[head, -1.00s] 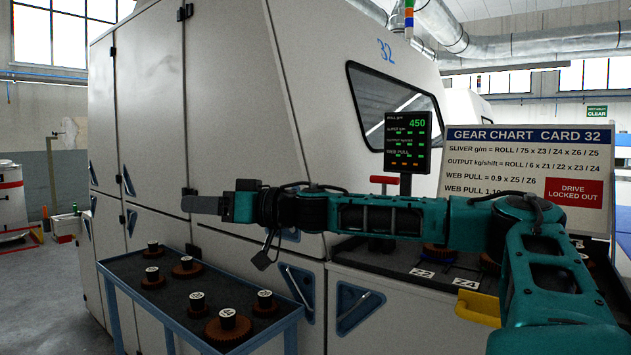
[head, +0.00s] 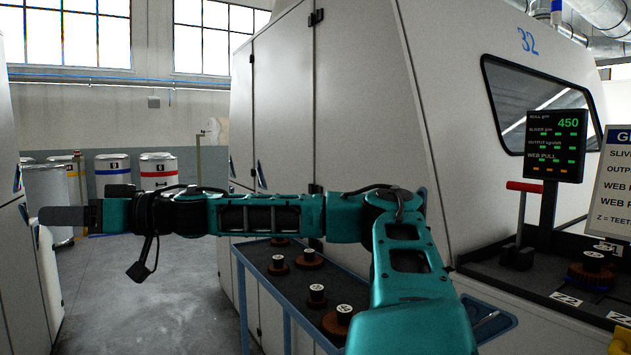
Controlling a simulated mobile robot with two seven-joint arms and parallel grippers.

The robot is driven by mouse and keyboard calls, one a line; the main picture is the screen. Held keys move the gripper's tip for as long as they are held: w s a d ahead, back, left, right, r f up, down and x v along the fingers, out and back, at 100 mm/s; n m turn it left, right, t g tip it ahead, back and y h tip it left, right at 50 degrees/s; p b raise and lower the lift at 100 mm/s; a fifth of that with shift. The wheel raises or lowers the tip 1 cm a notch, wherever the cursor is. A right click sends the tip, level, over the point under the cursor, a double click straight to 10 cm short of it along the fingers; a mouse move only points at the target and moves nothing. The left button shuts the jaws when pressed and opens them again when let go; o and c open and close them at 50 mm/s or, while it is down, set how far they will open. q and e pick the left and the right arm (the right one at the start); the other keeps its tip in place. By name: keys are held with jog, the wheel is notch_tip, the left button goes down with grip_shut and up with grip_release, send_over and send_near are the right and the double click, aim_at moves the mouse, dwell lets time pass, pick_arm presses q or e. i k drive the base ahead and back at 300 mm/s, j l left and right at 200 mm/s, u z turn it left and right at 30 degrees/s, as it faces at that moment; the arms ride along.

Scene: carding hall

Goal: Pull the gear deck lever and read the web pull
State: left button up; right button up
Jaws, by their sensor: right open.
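My right gripper (head: 62,217) is at the far left, seen edge-on, open and empty, far from the lever. My right forearm stretches across the middle of the view. My left gripper is out of view.
A blue-framed cart (head: 262,262) with several labelled gears stands below my right arm, partly hidden by it. The cream card machine (head: 370,110) fills the centre. A gear chart board (head: 615,180) is cut off at right. Drums (head: 158,170) stand far left; floor is clear there.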

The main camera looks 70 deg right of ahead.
aim_at(523, 188)
jog(key=k+l+u, duration=0.15)
jog(key=k+l, duration=0.15)
jog(key=l+z, duration=0.1)
jog(key=z, duration=0.35)
jog(key=k+l+z, duration=0.1)
jog(key=z, duration=0.4)
jog(key=l+z, duration=0.1)
jog(key=z, duration=0.35)
jog(key=l+z, duration=0.15)
jog(key=z, duration=0.3)
jog(key=l+z, duration=0.15)
jog(key=z, duration=0.35)
jog(key=i, duration=0.3)
